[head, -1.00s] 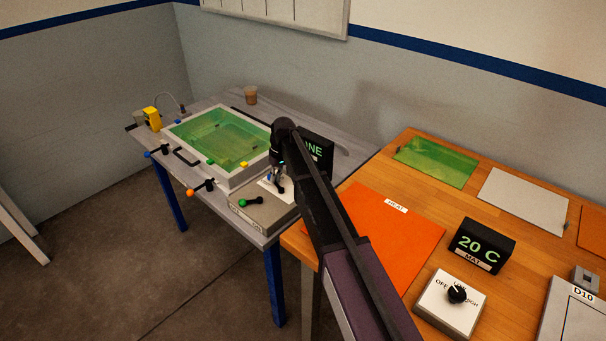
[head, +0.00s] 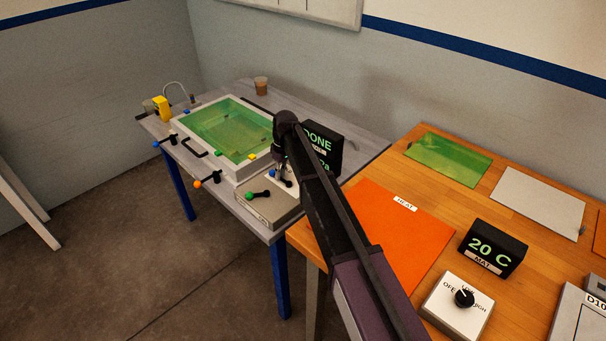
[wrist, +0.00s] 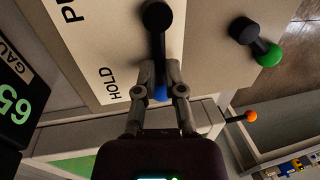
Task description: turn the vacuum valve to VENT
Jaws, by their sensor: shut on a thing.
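The vacuum valve is a black lever (wrist: 157,35) with a blue knob (wrist: 160,92), on a white label plate (wrist: 95,45) on a grey box (head: 266,207). In the wrist view the lever runs down the picture from its round hub, with the word HOLD beside it and part of another word above. VENT cannot be read. My gripper (wrist: 160,72) is shut on the lever close to the blue knob, one finger on each side. In the head view my gripper (head: 281,177) and arm partly cover the valve.
A green-knobbed lever (head: 258,195) stands on the same box, close to my gripper. A dark display (head: 324,146) reading DONE stands behind. A green-filled bath (head: 228,132) is to the left, with an orange-knobbed lever (head: 207,179) at its front. The wooden table is at right.

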